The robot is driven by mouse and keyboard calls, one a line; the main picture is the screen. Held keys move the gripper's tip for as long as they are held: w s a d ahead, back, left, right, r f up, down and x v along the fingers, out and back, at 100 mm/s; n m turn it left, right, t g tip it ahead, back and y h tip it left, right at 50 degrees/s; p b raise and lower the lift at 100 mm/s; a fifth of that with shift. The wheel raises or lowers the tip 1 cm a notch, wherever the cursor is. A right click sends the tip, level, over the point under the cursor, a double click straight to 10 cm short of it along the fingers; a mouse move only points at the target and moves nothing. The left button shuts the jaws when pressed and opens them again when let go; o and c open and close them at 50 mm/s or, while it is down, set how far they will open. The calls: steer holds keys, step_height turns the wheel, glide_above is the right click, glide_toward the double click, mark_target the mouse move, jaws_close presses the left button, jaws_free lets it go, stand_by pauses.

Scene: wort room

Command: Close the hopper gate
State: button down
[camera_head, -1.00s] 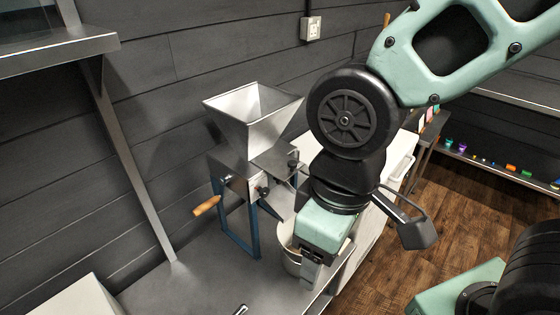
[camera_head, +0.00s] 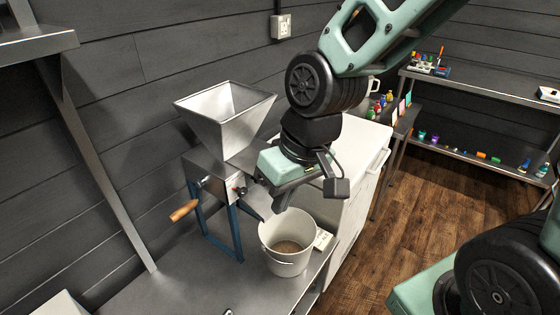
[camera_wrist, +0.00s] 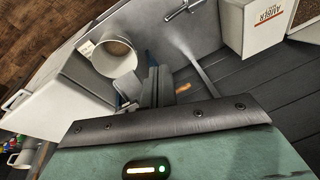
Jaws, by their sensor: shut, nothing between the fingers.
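The mill's grey metal hopper (camera_head: 225,118) stands on the bench in the head view, above the mill body (camera_head: 212,180). A flat dark plate, apparently the gate (camera_head: 250,156), juts out to the right from under the hopper. Its outer end is hidden behind my wrist. My gripper is just right of the mill, above the bucket. Its fingers (camera_wrist: 157,86) are together and empty in the wrist view. How far their tips are from the plate I cannot tell.
A white bucket (camera_head: 288,240) with grain stands on the bench, also in the wrist view (camera_wrist: 115,57). The mill's wooden crank handle (camera_head: 184,210) sticks out at the left. A white cabinet (camera_head: 355,150) stands to the right. A white box (camera_wrist: 255,28) shows in the wrist view.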

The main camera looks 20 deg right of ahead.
steer(key=w+d+m+t+b, duration=0.2)
steer(key=w+d+m+t, duration=0.3)
steer(key=w+d+m, duration=0.7)
steer(key=w+a+f+n+p, duration=0.1)
steer(key=w+a+f+n, duration=0.1)
steer(key=w+f, duration=0.7)
steer(key=shift+w+f+n, duration=0.3)
steer(key=shift+w+n, duration=0.4)
steer(key=shift+w, duration=0.05)
